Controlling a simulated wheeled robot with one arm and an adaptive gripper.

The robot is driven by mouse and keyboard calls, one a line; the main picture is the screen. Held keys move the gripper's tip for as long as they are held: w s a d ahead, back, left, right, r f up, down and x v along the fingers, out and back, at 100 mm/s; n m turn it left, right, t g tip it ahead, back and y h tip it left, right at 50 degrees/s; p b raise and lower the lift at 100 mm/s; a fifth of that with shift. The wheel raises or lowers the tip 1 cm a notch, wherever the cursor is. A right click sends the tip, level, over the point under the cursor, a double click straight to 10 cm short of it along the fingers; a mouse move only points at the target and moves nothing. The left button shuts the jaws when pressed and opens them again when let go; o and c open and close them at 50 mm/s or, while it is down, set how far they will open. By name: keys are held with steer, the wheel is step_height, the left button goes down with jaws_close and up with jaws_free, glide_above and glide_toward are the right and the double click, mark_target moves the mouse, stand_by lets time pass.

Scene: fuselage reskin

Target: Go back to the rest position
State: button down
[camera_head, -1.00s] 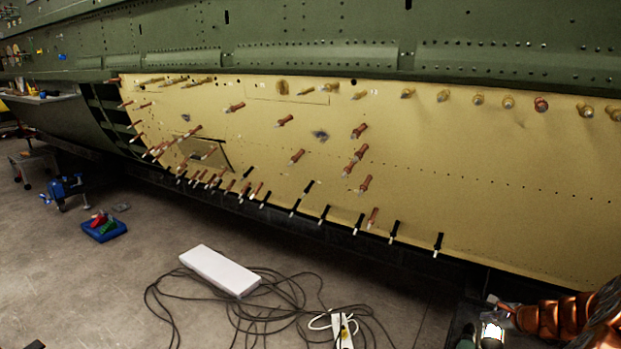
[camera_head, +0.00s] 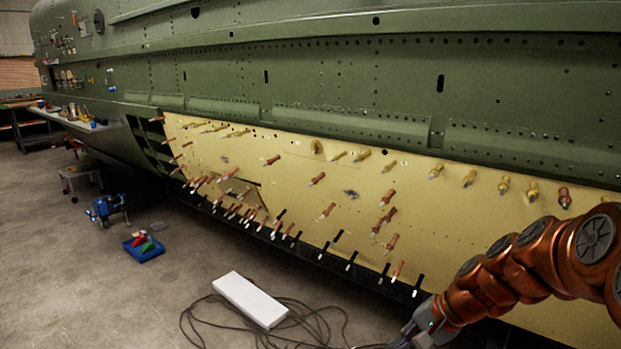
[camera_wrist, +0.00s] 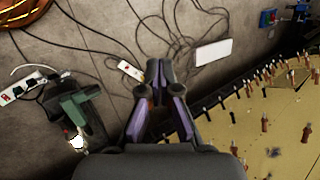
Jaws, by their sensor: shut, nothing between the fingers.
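My gripper (camera_wrist: 158,75) shows in the wrist view with its dark, purple-sided fingers together and nothing between them. It points down over the concrete floor, to the left of the yellow panel there. In the head view my orange arm comes in from the right, in front of the panel's lower right part. The gripper's end (camera_head: 408,338) is at the bottom of that view, partly cut off. The yellow skin panel (camera_head: 440,205) sits on the green fuselage (camera_head: 320,65) and carries several copper and brass pin fasteners.
A white box (camera_head: 250,299) and tangled black cables (camera_head: 205,325) lie on the floor. A power strip (camera_wrist: 130,71) lies near the fingers. A blue tray with coloured pieces (camera_head: 146,250) and a blue machine (camera_head: 108,208) stand at the left. The floor at lower left is clear.

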steer(key=s+a+r+n+g+h+p, duration=0.1)
steer(key=s+a+r+n+p, duration=0.15)
steer(key=s+r+p, duration=0.35)
steer(key=s+a+r+n+g+h+p, duration=0.1)
steer(key=s+r+n+g+h+p, duration=0.15)
steer(key=s+r, duration=0.45)
steer(key=s+d+r+n+h+p, duration=0.1)
steer(key=s+d+r+p, duration=0.1)
steer(key=s, duration=0.5)
steer(key=s+d+r+n+h+p, duration=0.1)
steer(key=s+r+n+p, duration=0.1)
steer(key=s, duration=0.6)
steer(key=r+p, duration=0.1)
steer(key=p, duration=0.1)
steer(key=shift+d+g+h+p, duration=0.35)
steer(key=shift+f, duration=0.1)
